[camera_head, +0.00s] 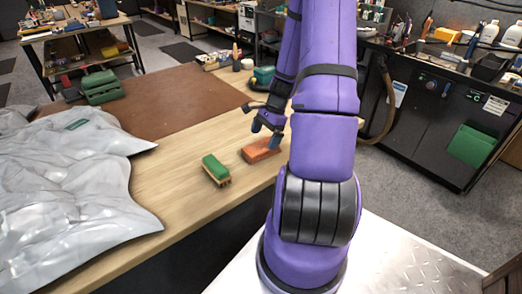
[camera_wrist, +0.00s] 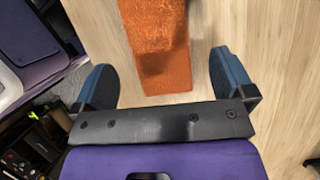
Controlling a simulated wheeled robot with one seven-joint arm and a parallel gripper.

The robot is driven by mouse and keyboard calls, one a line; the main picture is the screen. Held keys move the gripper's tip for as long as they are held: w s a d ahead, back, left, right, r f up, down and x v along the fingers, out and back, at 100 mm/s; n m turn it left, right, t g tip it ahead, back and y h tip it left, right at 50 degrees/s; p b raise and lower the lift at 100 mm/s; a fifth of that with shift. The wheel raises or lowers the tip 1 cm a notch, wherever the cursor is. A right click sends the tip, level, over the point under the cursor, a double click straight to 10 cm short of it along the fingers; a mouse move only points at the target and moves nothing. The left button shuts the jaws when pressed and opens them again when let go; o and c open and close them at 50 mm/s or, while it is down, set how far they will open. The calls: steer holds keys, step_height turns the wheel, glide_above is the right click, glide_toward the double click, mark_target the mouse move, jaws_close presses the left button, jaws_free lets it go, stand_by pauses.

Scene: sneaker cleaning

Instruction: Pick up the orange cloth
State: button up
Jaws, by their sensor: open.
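The orange cloth (camera_head: 259,151) lies on the wooden workbench near its right edge, as a flat folded block. In the wrist view the orange cloth (camera_wrist: 155,45) shows at the top middle, running out of the frame. My gripper (camera_head: 266,133) is at the cloth in the head view, partly hidden by my purple arm. In the wrist view my gripper (camera_wrist: 162,80) has its two blue fingers wide apart, one to each side of the cloth's near end. Bare wood shows between each finger and the cloth. The exact height above the bench is hard to tell.
A green-topped brush (camera_head: 216,169) stands left of the cloth. A crumpled silver sheet (camera_head: 75,175) covers the bench's left part. A brown mat (camera_head: 165,100) lies behind, with a green case (camera_head: 101,87) on it. A small dark green object (camera_head: 263,77) stands at the back right.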

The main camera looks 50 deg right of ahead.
mark_target(260, 146)
steer(key=shift+x, duration=2.3)
steer(key=shift+a, duration=0.1)
steer(key=shift+c, duration=0.5)
steer(key=shift+r, duration=0.1)
steer(key=c, duration=0.9)
